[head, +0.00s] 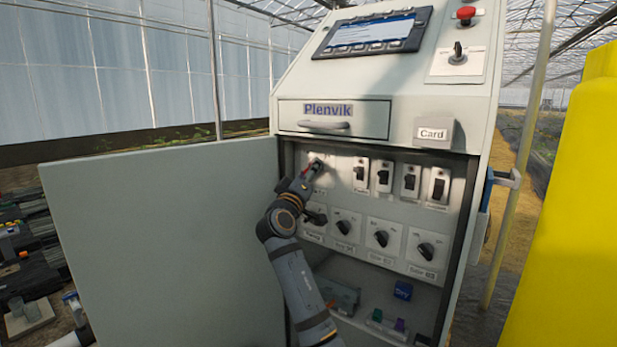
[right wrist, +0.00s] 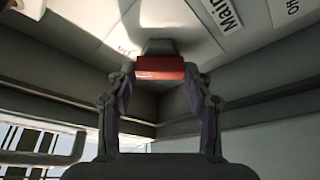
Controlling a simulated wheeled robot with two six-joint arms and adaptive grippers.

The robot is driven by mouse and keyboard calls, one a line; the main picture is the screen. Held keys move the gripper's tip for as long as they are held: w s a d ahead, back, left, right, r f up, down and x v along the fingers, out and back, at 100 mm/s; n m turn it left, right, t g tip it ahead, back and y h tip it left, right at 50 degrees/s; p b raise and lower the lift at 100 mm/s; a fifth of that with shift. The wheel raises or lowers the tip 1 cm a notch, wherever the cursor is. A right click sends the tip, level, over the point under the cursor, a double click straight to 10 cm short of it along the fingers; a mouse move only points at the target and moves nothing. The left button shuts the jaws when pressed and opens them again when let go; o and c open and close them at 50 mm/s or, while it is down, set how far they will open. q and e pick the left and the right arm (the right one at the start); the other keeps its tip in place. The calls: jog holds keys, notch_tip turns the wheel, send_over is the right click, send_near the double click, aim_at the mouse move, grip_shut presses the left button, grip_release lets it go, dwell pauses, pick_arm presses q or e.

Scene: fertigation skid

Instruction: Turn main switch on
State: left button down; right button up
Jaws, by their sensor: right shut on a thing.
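The main switch has a red handle (right wrist: 160,66) on a white plate, and part of a "Main" label shows beside it in the right wrist view. In the head view it is at the upper left of the open cabinet compartment, largely hidden by my gripper. My right gripper (head: 314,167) reaches up to it from below. In the right wrist view its two fingers (right wrist: 160,76) are on either side of the red handle, shut on it. "OFF"-like lettering shows only in part, and I cannot tell the switch's setting. My left gripper is not in view.
Several black rocker switches (head: 383,175) sit right of my gripper, with rotary knobs (head: 381,239) below. The open cabinet door (head: 160,240) stands left. A drawer (head: 334,117) and a card box (head: 433,133) are above. A yellow tank (head: 570,220) stands right.

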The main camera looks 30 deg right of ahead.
jog(key=shift+f, duration=0.1)
jog(key=o, duration=1.1)
jog(key=shift+o, duration=0.2)
jog(key=v, duration=0.7)
jog(key=shift+a, duration=0.25)
jog(key=shift+s, duration=0.1)
